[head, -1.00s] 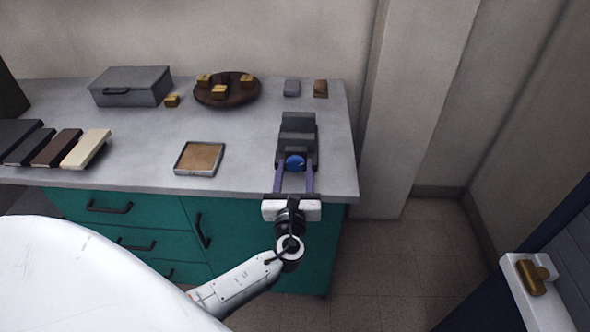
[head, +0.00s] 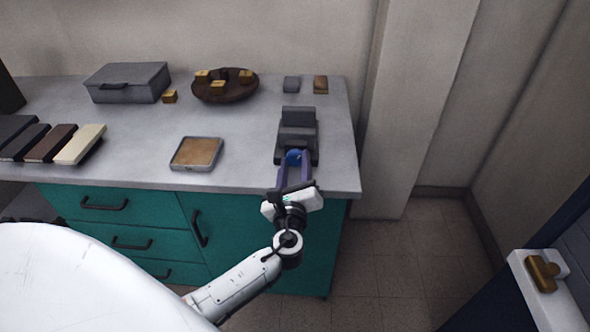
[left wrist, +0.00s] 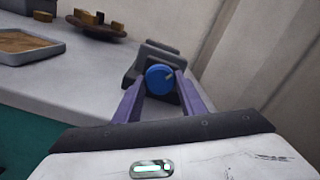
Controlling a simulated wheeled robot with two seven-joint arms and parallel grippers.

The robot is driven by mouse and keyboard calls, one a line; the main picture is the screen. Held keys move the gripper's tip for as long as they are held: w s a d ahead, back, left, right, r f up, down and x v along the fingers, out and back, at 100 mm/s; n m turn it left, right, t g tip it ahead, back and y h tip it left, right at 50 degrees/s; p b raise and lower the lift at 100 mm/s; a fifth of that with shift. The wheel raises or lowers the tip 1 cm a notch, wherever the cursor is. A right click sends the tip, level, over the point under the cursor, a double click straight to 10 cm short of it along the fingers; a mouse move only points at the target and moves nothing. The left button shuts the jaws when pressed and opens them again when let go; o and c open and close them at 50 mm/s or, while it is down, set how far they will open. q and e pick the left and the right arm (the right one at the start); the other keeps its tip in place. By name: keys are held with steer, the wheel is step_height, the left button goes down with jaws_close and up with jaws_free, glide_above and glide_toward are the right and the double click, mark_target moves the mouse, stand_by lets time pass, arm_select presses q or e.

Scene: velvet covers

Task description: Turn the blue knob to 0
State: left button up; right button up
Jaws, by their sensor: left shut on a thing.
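The blue knob (head: 293,157) is on the front of a dark grey stepped device (head: 298,131) near the right end of the counter. In the left wrist view the knob (left wrist: 160,78) is a round blue disc with a small pale mark at its upper right. My left gripper (head: 294,160) reaches in from the front, its purple fingers closed on the knob's two sides. The gripper is rolled, and its palm tilts up to the right in the head view. No scale or numbers are readable. My right gripper is not in view.
A tray with a tan surface (head: 176,165) lies left of the device. A round brown platter (head: 247,95) with several gold blocks, a grey case (head: 128,84) and two small blocks stand at the back. The counter's right edge is close to the device.

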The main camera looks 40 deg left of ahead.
arm_select(q)
steer(key=n+b, duration=0.2)
steer(key=n, duration=0.1)
steer(key=shift+f+n, duration=0.2)
steer(key=shift+n, duration=0.1)
steer(key=shift+n+b, duration=0.7)
steer(key=shift+b, duration=0.1)
steer(key=shift+r+n+b, duration=0.1)
steer(key=shift+n+b, duration=0.35)
steer(key=shift+n, duration=0.25)
steer(key=shift+r+n, duration=0.1)
steer(key=shift+n, duration=0.3)
steer(key=o, duration=1.1)
steer(key=shift+c, duration=0.2)
